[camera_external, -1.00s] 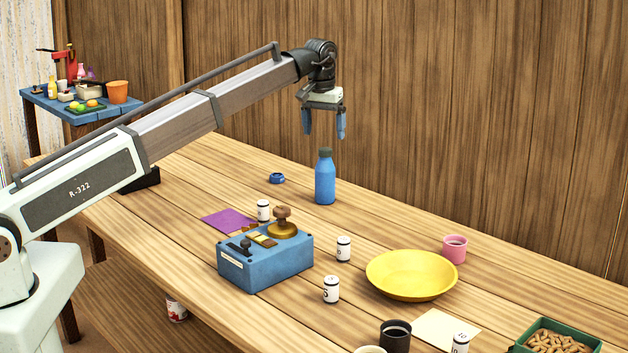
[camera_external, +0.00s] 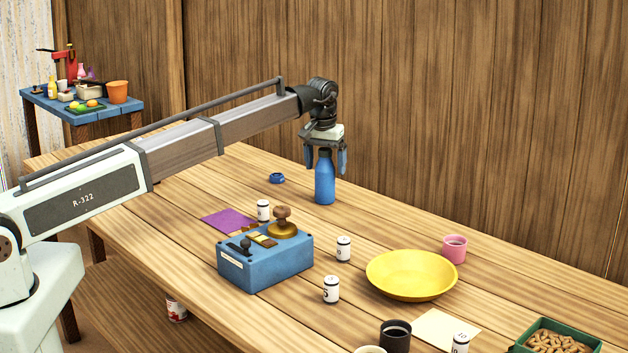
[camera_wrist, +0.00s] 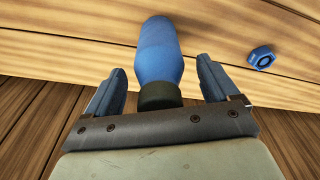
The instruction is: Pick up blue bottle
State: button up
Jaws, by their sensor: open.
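The blue bottle (camera_external: 325,183) stands upright on the wooden table near its far edge, with a dark cap on top. My gripper (camera_external: 325,162) is open above it, its two blue fingers on either side of the bottle's cap and neck. In the wrist view the bottle (camera_wrist: 159,52) lies between the open fingers of my gripper (camera_wrist: 163,85), with visible gaps on both sides. The dark cap (camera_wrist: 160,96) is close to the palm.
A blue ring-like piece (camera_external: 277,178) lies left of the bottle. A blue box with knobs (camera_external: 265,264), white cylinders (camera_external: 343,249), a yellow dish (camera_external: 411,276) and a pink cup (camera_external: 454,249) stand nearer the front. The wooden wall (camera_external: 450,120) rises behind the table.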

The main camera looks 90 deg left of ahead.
grip_shut()
dwell(0.8)
